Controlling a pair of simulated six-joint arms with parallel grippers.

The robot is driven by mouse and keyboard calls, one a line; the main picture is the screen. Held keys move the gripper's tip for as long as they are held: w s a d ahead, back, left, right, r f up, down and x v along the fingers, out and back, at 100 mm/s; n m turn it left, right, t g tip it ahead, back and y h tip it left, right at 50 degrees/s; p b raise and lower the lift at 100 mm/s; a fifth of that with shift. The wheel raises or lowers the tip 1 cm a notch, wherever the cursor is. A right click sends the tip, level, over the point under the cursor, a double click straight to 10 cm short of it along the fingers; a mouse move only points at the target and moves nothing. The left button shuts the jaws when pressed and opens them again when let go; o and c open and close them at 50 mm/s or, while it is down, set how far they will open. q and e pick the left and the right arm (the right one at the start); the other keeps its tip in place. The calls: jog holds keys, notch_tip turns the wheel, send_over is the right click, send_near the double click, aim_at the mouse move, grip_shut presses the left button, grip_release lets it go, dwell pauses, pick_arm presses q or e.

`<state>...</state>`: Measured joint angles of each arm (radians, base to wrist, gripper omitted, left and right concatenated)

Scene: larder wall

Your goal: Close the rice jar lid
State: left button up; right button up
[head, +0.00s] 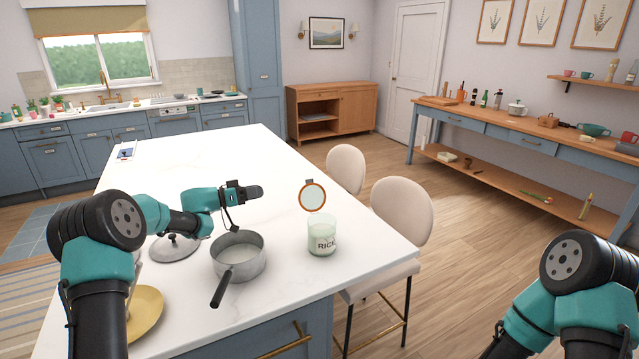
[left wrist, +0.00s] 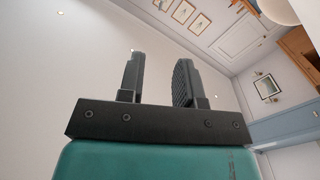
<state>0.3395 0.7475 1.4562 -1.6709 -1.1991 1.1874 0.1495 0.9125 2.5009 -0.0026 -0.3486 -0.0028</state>
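The rice jar (head: 322,240) is a clear glass jar labelled RICE, upright near the right edge of the white island, with pale contents. Its round lid (head: 313,195) has an orange-brown rim and stands raised, open, above the back of the jar's mouth. My left gripper (head: 252,192) is up over the island, to the left of the lid and apart from it. In the left wrist view its two fingers (left wrist: 158,80) are spread with nothing between them. My right gripper is out of view; only part of that arm shows at the lower right.
A pot lid (head: 174,247) and a yellow plate (head: 146,312) are farther left. Two pale chairs (head: 403,208) stand at the island's right side. The island's far part is mostly clear.

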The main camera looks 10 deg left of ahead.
aim_at(307, 182)
pick_arm(q)
jog(key=x, duration=1.7)
jog(key=shift+w+d, duration=0.15)
grip_shut()
